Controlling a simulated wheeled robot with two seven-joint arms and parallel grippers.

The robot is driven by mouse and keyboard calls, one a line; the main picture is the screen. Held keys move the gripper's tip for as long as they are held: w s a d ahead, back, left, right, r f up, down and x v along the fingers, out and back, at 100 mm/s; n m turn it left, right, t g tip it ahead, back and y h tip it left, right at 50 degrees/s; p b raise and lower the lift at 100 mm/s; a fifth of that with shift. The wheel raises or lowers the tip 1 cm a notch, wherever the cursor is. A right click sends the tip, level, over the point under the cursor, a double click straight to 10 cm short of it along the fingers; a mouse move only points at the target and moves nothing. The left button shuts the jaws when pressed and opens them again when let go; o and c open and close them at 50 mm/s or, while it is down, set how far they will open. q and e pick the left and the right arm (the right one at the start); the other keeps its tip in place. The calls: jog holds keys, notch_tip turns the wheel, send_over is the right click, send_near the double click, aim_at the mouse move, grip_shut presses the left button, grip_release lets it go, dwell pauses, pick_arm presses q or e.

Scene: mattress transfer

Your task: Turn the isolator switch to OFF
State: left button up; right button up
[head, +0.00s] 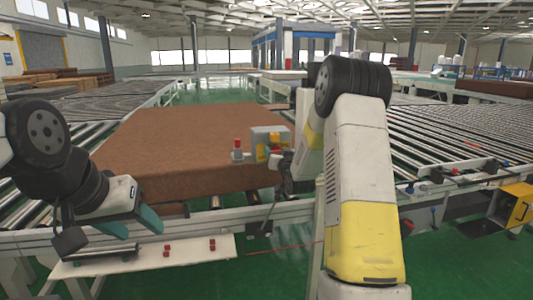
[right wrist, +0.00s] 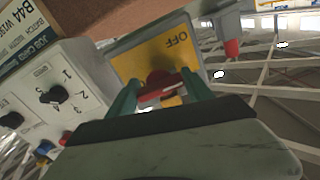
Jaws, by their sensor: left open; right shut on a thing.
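The isolator switch is a red handle (right wrist: 158,80) on a yellow plate (right wrist: 150,58) marked OFF in the right wrist view. The OFF lettering looks upside down there. In the head view its box (head: 259,134) is grey and yellow and stands by the conveyor's near edge. My right gripper (right wrist: 160,90) has its teal fingers on either side of the red handle and is shut on it. In the head view my right gripper (head: 277,157) is mostly hidden by its arm. My left gripper (head: 130,226) is open and empty, low at the left over the conveyor frame.
A brown mattress (head: 180,145) lies on the rollers behind the box. A red-topped grey post (head: 237,150) stands just left of the box. A grey panel (right wrist: 75,75) with black knobs is beside the plate. A white rail (head: 140,258) with red pieces runs along the front.

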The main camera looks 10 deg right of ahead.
jog(key=n, duration=0.2)
jog(key=shift+n, duration=0.3)
jog(key=o, duration=1.3)
jog(key=shift+o, duration=0.2)
jog(key=shift+s, duration=0.1)
jog(key=s, duration=0.7)
jog(key=shift+s+d, duration=0.15)
jog(key=shift+s, duration=0.15)
